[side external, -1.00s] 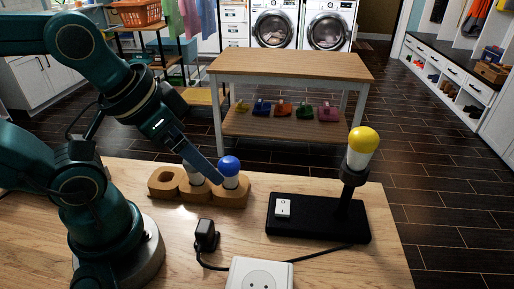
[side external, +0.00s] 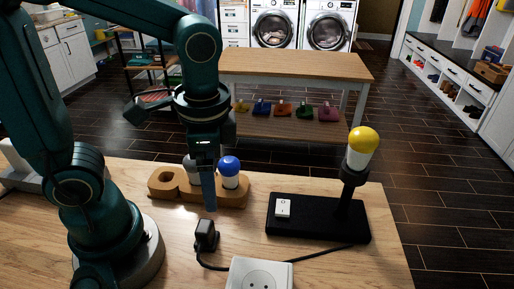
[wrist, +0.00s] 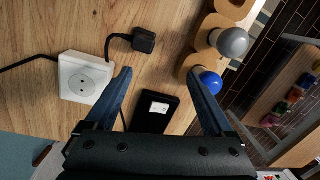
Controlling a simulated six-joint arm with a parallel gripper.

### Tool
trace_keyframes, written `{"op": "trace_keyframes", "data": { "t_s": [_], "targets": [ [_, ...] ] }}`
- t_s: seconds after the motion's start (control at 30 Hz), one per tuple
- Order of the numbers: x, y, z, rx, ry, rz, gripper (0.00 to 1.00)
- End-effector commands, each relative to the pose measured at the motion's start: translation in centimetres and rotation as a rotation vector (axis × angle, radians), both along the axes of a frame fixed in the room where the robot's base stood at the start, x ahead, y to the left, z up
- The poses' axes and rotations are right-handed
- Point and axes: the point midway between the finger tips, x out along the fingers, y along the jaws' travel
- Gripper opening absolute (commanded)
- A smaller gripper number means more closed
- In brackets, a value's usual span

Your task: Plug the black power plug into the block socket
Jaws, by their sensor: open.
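The black power plug (side external: 206,236) stands on the wooden table, its cord running right behind the white block socket (side external: 259,273). In the wrist view the plug (wrist: 143,40) lies ahead of my gripper, a little left of centre. The block socket (wrist: 85,78) is at the left there, its round face with two holes showing. My gripper (side external: 209,208) points down just above and behind the plug in the side view. In the wrist view my gripper (wrist: 166,76) has its two fingers wide apart with nothing between the tips. The plug's prongs are not clear to see.
A black lamp base (side external: 318,230) with a white switch and a yellow-topped bulb (side external: 362,147) stands to the right. A wooden holder (side external: 170,184) with a blue-topped bulb (side external: 229,170) and a grey bulb stands behind the gripper.

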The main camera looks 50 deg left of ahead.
Motion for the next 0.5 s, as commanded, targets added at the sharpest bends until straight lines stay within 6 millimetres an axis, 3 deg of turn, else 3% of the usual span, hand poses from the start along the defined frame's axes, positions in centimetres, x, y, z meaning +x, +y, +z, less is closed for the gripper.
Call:
{"op": "trace_keyframes", "data": {
  "t_s": [0.3, 0.5],
  "targets": [
    [-0.5, -1.3, -4.3, 0.098, 0.252, -0.183, 0.88],
    [-1.2, -1.8, -5.8, 0.127, 0.328, -0.227, 0.88]
  ]
}}
